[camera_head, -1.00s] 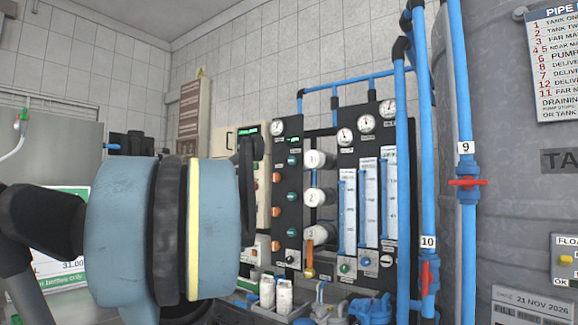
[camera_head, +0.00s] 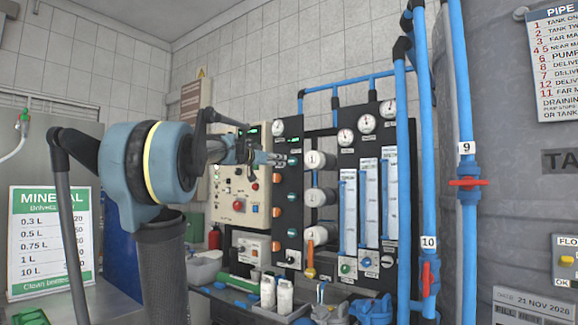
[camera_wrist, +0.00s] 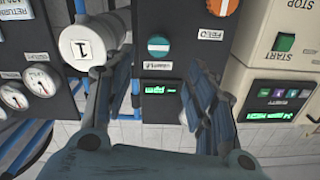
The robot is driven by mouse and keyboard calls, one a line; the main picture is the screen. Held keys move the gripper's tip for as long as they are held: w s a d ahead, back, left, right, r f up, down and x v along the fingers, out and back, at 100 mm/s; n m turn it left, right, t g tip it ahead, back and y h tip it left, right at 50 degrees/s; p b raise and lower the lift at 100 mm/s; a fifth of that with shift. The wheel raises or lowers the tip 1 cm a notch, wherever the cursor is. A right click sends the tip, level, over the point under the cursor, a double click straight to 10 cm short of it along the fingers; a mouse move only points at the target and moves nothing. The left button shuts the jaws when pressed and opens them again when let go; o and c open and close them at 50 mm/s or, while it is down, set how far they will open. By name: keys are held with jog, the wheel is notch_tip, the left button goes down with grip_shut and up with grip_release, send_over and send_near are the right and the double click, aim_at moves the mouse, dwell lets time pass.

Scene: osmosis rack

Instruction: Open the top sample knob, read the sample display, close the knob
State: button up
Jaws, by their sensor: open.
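My gripper (camera_head: 280,159) is open and empty, its fingers pointing at the upper part of the dark rack panel (camera_head: 285,135). In the wrist view, which is upside down, the open fingers (camera_wrist: 145,76) spread on either side of a small green-lit display (camera_wrist: 158,89). A round teal knob with a white bar across it (camera_wrist: 158,47) sits just beyond the fingertips, between them in the picture; I cannot tell whether they touch it. An orange knob (camera_wrist: 222,6) is to its right. In the head view the top teal knob (camera_head: 293,161) is partly behind the fingers.
White cylinders (camera_head: 320,160) stick out beside the knobs; the one marked 1 (camera_wrist: 88,45) is close to the left finger. Gauges (camera_head: 345,137) and blue pipes (camera_head: 402,190) stand to the right. A control box (camera_head: 232,195) is left of the panel. White bottles (camera_head: 284,296) stand below.

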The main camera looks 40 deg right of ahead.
aim_at(291, 162)
jog(key=x, duration=1.2)
jog(key=shift+f, duration=0.1)
jog(key=c, duration=1.1)
